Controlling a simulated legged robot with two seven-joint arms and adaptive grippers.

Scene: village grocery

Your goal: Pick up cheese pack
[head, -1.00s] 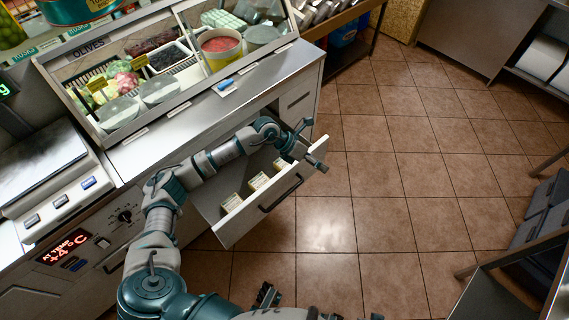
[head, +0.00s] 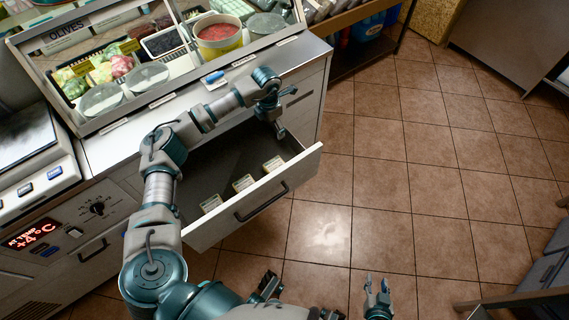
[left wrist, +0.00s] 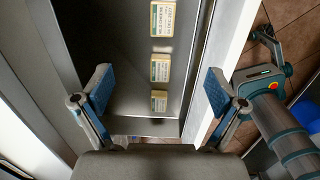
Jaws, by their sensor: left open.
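Three small cream packs with yellow-green labels lie in a row in an open drawer (head: 222,160), near its front wall. I see a left pack (head: 211,202), a middle pack (head: 243,183) and a right pack (head: 272,164). The left wrist view shows three packs too, at the top (left wrist: 162,18), middle (left wrist: 160,68) and bottom (left wrist: 159,101); their labels are too small to read. My left gripper (head: 281,126) hangs over the drawer's right end, beyond the right pack. Its fingers (left wrist: 158,92) are open and empty, apart from the packs. My right gripper (head: 323,291) is open and empty at the bottom.
The drawer's front panel (head: 285,200) with a dark handle (head: 262,203) stands out from the counter. A glass-fronted olive display (head: 160,70) sits above, with a scale (head: 30,150) at left.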

